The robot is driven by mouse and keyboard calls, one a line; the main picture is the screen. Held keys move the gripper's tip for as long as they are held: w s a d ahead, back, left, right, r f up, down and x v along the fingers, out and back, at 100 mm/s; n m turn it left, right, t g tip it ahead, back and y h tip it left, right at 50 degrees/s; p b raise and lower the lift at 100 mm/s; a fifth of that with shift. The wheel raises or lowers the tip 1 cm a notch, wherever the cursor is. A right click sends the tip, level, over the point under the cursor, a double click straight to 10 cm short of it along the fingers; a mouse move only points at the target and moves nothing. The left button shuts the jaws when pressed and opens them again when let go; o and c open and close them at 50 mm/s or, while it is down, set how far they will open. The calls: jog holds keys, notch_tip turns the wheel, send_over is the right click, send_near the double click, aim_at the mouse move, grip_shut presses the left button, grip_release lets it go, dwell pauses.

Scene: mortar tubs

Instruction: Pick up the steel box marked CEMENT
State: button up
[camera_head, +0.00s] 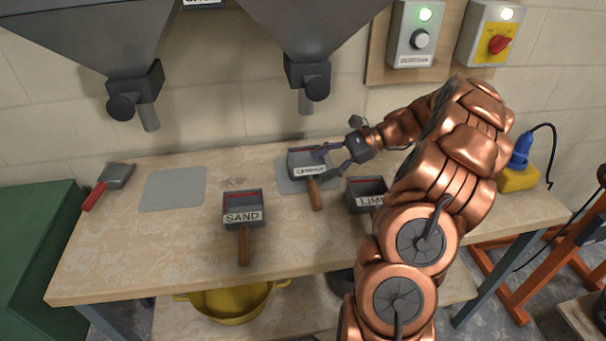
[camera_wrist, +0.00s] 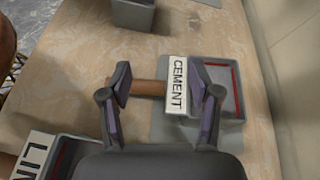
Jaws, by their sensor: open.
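The steel box marked CEMENT (camera_head: 309,161) stands on a grey mat on the bench in the head view, its wooden handle (camera_head: 315,194) pointing toward the front. In the wrist view the box (camera_wrist: 221,84) has its white label facing the handle (camera_wrist: 150,88), which points left. My gripper (camera_head: 334,160) is at the box's right side in the head view. In the wrist view its two fingers (camera_wrist: 160,108) are spread, one near the handle and one over the near edge of the box. Nothing is held. I cannot tell whether a finger touches the box.
The SAND box (camera_head: 243,205) stands to the left front, and the LIME box (camera_head: 367,190) is close to the right, beside my arm. A bare grey mat (camera_head: 173,189) and a red-handled scraper (camera_head: 112,180) lie left. A hopper outlet (camera_head: 307,80) hangs above the CEMENT box.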

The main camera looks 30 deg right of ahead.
aim_at(307, 170)
jog(key=shift+m+t, duration=0.6)
jog(key=shift+m, duration=0.1)
jog(key=d, duration=0.1)
jog(key=d+f, duration=0.1)
jog(key=d, duration=0.1)
jog(key=shift+w+d+f, duration=0.3)
jog(key=shift+w+f, duration=0.05)
jog(key=shift+w+p+x, duration=0.15)
jog(key=shift+p+x, duration=0.05)
jog(key=shift+x, duration=1.75)
jog(key=shift+w+p+x, duration=0.1)
jog(key=shift+p+x, duration=0.05)
jog(key=shift+x, duration=1.8)
jog(key=shift+d+f, duration=0.1)
jog(key=shift+d, duration=0.1)
grip_shut()
